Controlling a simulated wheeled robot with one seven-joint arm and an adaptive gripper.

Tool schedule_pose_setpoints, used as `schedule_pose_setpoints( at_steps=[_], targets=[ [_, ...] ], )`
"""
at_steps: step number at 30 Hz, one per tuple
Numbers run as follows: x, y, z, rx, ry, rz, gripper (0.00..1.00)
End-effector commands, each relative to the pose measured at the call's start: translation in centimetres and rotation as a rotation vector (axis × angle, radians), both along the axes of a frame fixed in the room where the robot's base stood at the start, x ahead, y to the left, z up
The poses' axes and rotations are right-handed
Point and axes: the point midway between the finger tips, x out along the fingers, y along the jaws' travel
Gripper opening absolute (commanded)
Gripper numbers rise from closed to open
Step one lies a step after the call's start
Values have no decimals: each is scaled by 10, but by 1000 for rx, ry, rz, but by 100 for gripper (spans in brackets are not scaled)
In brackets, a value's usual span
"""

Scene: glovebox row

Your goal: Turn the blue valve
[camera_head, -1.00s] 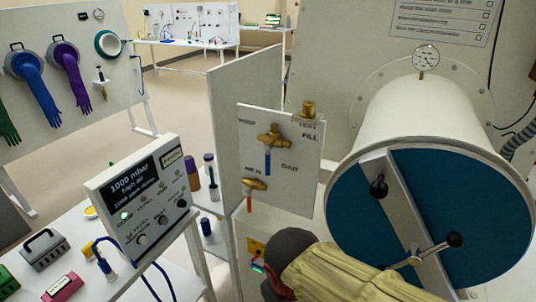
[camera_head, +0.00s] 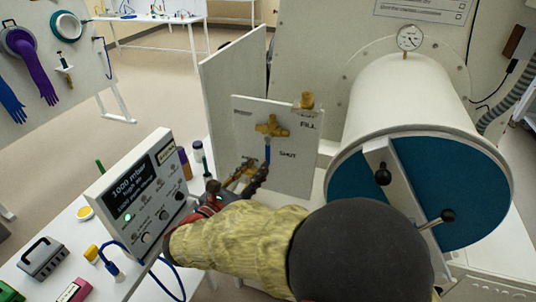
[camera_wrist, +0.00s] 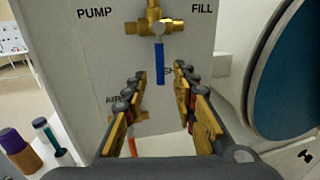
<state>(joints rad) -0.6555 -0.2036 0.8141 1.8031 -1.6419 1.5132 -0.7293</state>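The blue valve is a brass body (camera_head: 271,127) with a blue lever (camera_head: 267,149) hanging straight down, on a white upright panel (camera_head: 300,177). In the wrist view the brass body (camera_wrist: 153,24) sits between the words PUMP and FILL, and the blue lever (camera_wrist: 160,63) points down. My gripper (camera_head: 254,170) is open and empty, just below and near the lever's lower end. In the wrist view the lever shows between the spread fingertips of my gripper (camera_wrist: 159,72). I see no contact, and the remaining depth is unclear. The lower valve is mostly hidden by my gripper.
The lower valve's orange-red lever (camera_wrist: 132,147) shows between my fingers. A large white cylinder (camera_head: 410,105) with a blue door stands close right of the panel. The pressure display box (camera_head: 140,190) and purple-capped bottle (camera_wrist: 18,150) are on the left.

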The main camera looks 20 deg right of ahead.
Motion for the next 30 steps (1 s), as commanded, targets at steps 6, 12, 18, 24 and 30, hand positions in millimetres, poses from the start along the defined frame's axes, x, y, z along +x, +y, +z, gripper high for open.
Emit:
schedule_pose_setpoints(
  at_steps=[6,12,18,24,30],
  targets=[
    [20,-23,-2,4,0,-5,28],
    [39,-44,-1,5,-1,-4,28],
    [49,-54,-1,4,0,-1,28],
    [50,-55,0,5,1,0,28],
    [50,-55,0,5,1,0,21]
  ],
)
